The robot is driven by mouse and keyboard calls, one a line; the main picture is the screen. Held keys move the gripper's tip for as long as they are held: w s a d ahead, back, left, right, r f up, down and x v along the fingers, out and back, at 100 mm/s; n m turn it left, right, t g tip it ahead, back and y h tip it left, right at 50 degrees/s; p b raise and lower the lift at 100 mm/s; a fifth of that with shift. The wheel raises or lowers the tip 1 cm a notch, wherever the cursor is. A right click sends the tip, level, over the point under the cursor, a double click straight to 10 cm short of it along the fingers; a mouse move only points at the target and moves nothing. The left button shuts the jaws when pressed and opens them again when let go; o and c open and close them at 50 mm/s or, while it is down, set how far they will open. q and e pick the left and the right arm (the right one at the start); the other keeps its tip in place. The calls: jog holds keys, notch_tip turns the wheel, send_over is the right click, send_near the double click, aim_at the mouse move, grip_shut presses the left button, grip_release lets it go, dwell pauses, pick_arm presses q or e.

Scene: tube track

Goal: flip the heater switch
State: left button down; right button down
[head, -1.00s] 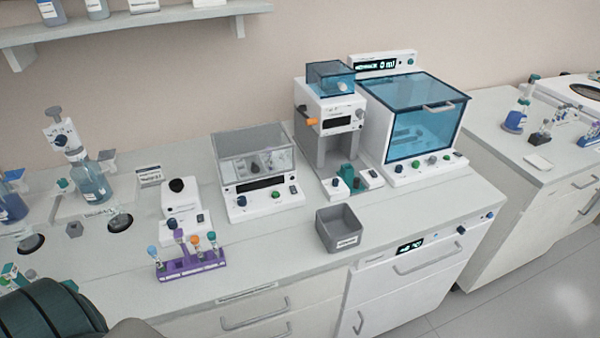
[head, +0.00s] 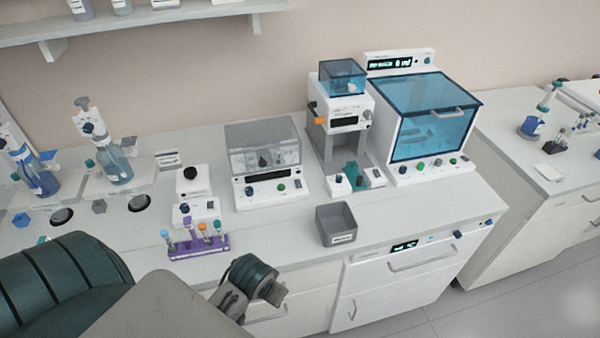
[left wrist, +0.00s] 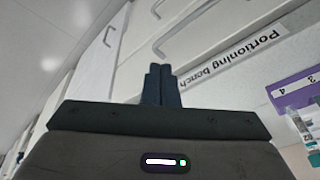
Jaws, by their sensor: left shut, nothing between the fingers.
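No label I can read marks the heater switch. Small dark switch-like parts sit on the fronts of a clear-lidded white unit (head: 265,192), a small white unit with a black top (head: 193,190) and a blue-lidded white unit (head: 432,172). My left arm reaches in from the lower left in the head view, in front of the bench edge. My left gripper's fingers show in the left wrist view (left wrist: 162,86), shut and empty, before the drawer fronts. My right gripper is not in view.
A purple rack (head: 198,246) of colored-cap tubes stands near the front edge, close to my left arm. A grey open bin (head: 337,224) stands right of it. A white press-like unit (head: 338,112) stands behind. Bench top between rack and bin is clear.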

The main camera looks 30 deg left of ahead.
pick_arm(q)
jog(key=w+a, duration=0.1)
jog(key=w, duration=0.2)
jog(key=w+n, duration=0.1)
jog(key=w, duration=0.2)
jog(key=w+a+n, duration=0.1)
jog(key=w, duration=0.2)
jog(key=shift+a+r+g, duration=0.3)
jog(key=shift+r, duration=0.1)
jog(key=w+a+r+n, duration=0.1)
jog(key=w, duration=0.2)
jog(key=w+a+r, duration=0.1)
jog(key=w, duration=0.3)
jog(key=w+a+r+n, duration=0.1)
jog(key=w, duration=0.2)
jog(key=shift+w+a+r+n+y, duration=0.2)
jog(key=shift+a+r+n+y, duration=0.1)
jog(key=shift+r, duration=0.05)
jog(key=w+a+r+n+g, duration=0.1)
jog(key=w+a+r+n, duration=0.3)
jog(key=w+r, duration=0.9)
jog(key=a, duration=0.2)
jog(key=shift+w+a+r+n+p, duration=0.2)
jog(key=shift+w+a+n+p, duration=0.05)
jog(key=shift+a+n+p, duration=0.15)
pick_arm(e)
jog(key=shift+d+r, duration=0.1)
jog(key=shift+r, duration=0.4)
pick_arm(q)
jog(key=shift+f, duration=0.1)
